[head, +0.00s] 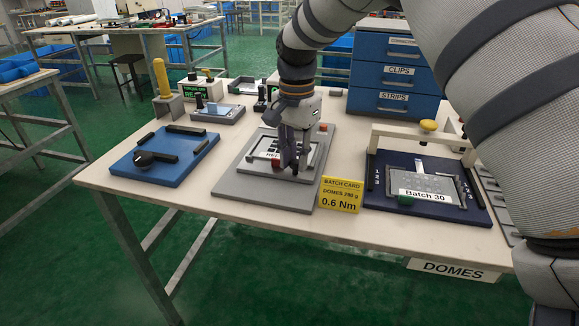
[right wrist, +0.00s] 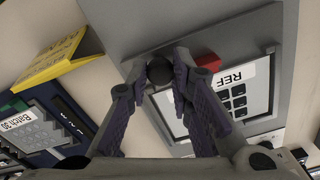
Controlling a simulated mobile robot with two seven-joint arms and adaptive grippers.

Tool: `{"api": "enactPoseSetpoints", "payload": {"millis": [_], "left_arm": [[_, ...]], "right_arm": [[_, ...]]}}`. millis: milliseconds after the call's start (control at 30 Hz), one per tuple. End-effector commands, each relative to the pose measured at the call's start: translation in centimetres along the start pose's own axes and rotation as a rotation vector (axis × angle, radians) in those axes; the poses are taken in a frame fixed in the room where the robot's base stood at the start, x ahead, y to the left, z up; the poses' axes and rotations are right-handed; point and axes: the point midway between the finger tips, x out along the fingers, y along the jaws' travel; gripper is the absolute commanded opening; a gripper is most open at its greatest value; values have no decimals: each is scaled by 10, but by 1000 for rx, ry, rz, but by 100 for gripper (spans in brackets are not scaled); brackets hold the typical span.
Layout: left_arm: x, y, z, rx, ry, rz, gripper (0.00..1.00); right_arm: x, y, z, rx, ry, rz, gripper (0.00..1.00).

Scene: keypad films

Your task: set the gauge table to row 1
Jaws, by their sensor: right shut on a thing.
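My right gripper (head: 289,168) points down over the front of the grey plate fixture (head: 240,188). In the right wrist view its fingertips (right wrist: 163,72) are closed around a small dark round knob (right wrist: 159,72). A keypad film labelled REF (right wrist: 238,92) lies in a frame on this fixture, beside a red block (right wrist: 207,62). The gripper partly hides the film in the head view. A dark blue fixture (head: 372,196) to the right carries row numbers 1, 2, 3 and a film labelled Batch 30 (head: 424,194). No label shows which is the gauge table. My left gripper is out of view.
A yellow batch card (head: 341,195) reading 0.6 Nm stands between the two fixtures. A blue board (head: 166,161) with black bars and a knob lies at the left. A beam with a yellow knob (head: 428,126) spans the dark blue fixture. Blue drawers (head: 394,73) stand behind.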

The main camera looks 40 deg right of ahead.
Motion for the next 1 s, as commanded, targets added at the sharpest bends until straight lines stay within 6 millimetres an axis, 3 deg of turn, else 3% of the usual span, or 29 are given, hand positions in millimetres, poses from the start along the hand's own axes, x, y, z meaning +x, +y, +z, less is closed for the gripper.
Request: {"api": "enactPoseSetpoints", "payload": {"millis": [233,267,300,633,1000], "left_arm": [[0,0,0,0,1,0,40],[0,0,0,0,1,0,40],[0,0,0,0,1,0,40],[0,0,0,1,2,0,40],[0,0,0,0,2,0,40]], "right_arm": [[0,0,1,-1,-2,1,0],[0,0,1,-1,-2,1,25],[0,0,1,-1,-2,1,30],[-5,0,0,-1,-1,0,30],[-94,0,0,-1,1,-3,30]]}}
